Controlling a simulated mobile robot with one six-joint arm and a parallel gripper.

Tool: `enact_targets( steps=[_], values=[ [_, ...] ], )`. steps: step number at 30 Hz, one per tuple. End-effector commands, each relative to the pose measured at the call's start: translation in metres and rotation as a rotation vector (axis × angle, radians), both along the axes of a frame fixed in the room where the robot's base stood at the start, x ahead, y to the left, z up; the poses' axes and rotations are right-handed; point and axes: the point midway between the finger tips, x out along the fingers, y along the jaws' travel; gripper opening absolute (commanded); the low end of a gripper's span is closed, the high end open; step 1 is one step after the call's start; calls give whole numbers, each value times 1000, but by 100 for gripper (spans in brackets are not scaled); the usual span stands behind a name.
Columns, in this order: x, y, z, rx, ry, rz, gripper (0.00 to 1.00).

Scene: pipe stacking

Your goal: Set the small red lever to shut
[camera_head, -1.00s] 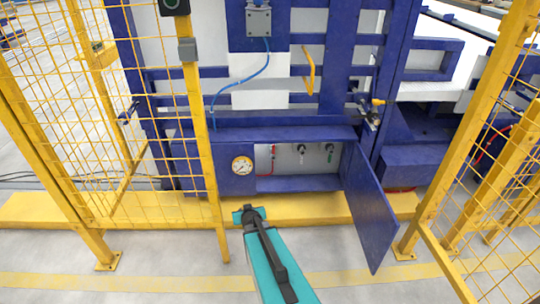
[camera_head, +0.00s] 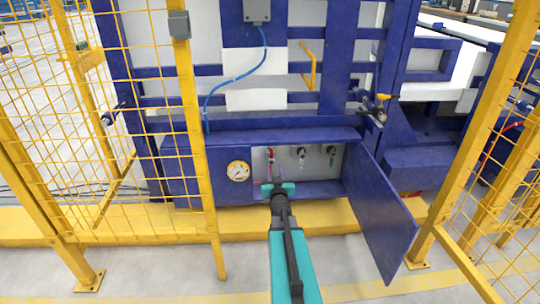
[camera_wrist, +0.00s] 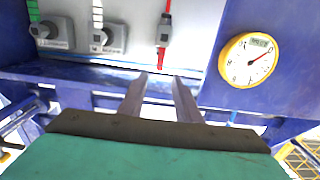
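The small red lever (camera_head: 271,154) is at the left of the open blue cabinet, against its pale back panel. In the wrist view the red lever (camera_wrist: 164,34) sits on a grey fitting, in line with a thin red strip running up and down the picture. My gripper (camera_head: 277,186) is in front of the cabinet opening, below the lever in the head view. In the wrist view my gripper (camera_wrist: 161,76) shows two fingers apart with nothing between them. They point toward the panel below the lever, not touching it as far as I can see.
A yellow-rimmed gauge (camera_head: 238,171) is left of the opening. Two more grey valve fittings (camera_wrist: 108,36) sit beside the lever. The blue cabinet door (camera_head: 382,212) hangs open at the right. Yellow mesh fence (camera_head: 130,150) stands at the left, and a yellow floor beam (camera_head: 335,217) runs below.

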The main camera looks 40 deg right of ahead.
Motion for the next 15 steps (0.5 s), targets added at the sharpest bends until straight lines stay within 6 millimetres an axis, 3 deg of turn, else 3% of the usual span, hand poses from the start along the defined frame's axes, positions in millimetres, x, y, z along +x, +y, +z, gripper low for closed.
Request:
enact_targets(
  steps=[15],
  values=[
    [8, -5, -2, 2, 2, 2, 30]
  ],
)
